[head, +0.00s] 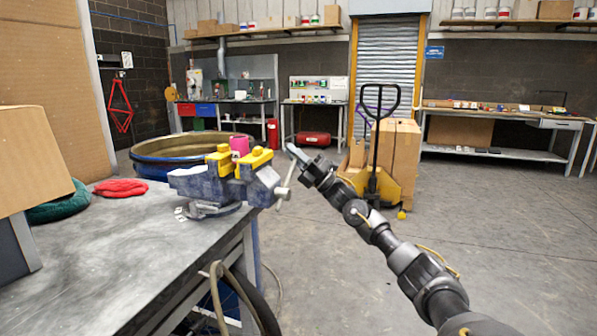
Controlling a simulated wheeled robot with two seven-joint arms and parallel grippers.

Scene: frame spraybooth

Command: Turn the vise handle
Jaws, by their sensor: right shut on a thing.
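The blue-grey vise (215,185) is mounted at the right edge of the metal workbench (130,250). Its jaws carry yellow pads, and a pink piece (239,145) sits between them. The vise handle (284,187) is a light metal bar at the vise's right end, tilted with its upper end leaning right. My right gripper (292,150) comes in from the lower right and is shut on the handle's upper end. The exact contact is small and partly hidden by the fingers. My left gripper is not in view.
A red cloth (121,188) and a cardboard box (33,160) are on the bench's left side. A large round tub (190,150) stands behind the bench. A yellow pallet jack (375,180) with boxes stands behind my right arm. The floor at right is clear.

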